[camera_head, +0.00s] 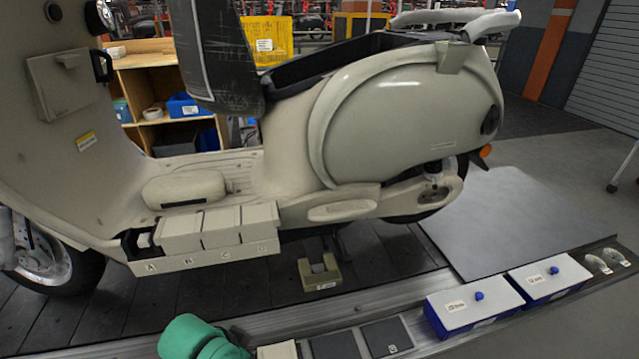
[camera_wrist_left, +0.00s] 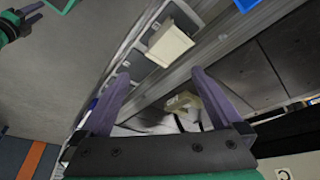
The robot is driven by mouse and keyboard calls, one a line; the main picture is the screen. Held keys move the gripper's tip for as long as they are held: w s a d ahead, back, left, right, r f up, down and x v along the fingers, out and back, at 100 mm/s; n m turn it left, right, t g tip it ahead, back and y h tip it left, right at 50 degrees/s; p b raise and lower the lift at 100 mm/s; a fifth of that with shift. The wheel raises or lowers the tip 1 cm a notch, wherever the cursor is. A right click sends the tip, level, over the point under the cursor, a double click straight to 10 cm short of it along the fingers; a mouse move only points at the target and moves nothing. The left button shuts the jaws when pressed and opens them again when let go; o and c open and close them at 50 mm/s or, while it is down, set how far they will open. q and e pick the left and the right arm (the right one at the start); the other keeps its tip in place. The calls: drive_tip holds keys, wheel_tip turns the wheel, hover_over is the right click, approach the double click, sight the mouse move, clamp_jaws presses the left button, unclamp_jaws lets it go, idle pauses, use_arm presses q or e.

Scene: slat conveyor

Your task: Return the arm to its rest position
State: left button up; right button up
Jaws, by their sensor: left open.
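My left gripper (camera_wrist_left: 160,72) is open in the left wrist view, its two purple-grey fingers spread with nothing held between them. My teal left arm (camera_head: 195,338) shows at the bottom of the head view; its fingertips cannot be made out there. A cream block (camera_wrist_left: 170,45) lies beyond the fingertips on a dark-padded strip. Its edge also shows in the head view (camera_head: 277,351). At the top left corner of the wrist view is a green and purple part that may be my other arm, too cut off to judge.
A cream scooter (camera_head: 400,110) stands on the slat conveyor (camera_head: 225,300). A bin row (camera_head: 205,257) sits at its footboard. A notched cream bracket (camera_head: 320,273) stands on the slats. Two blue-and-white boxes (camera_head: 475,305) (camera_head: 550,278) line the rail at right. A grey mat (camera_head: 520,220) lies clear behind them.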

use_arm(q)
drive_tip(key=s+a+n+y, duration=0.2)
drive_tip(key=s+a+n, duration=0.3)
drive_tip(key=a, duration=0.5)
drive_tip(key=s+f+m+g+p, duration=0.1)
drive_tip(key=s+f+p, duration=0.1)
drive_tip(key=f+p, duration=0.45)
drive_tip(key=s+f+p, duration=0.3)
drive_tip(key=f+p, duration=0.1)
drive_tip(key=f, duration=0.5)
drive_tip(key=s+a+f+p, duration=0.1)
drive_tip(key=s+f+p, duration=0.1)
drive_tip(key=s, duration=0.5)
drive_tip(key=s+a+f+g+p, duration=0.1)
drive_tip(key=s+f+p, duration=0.2)
drive_tip(key=s, duration=0.5)
drive_tip(key=shift+a+f+y, duration=0.15)
drive_tip(key=shift+f+y, duration=0.15)
drive_tip(key=shift+f, duration=0.5)
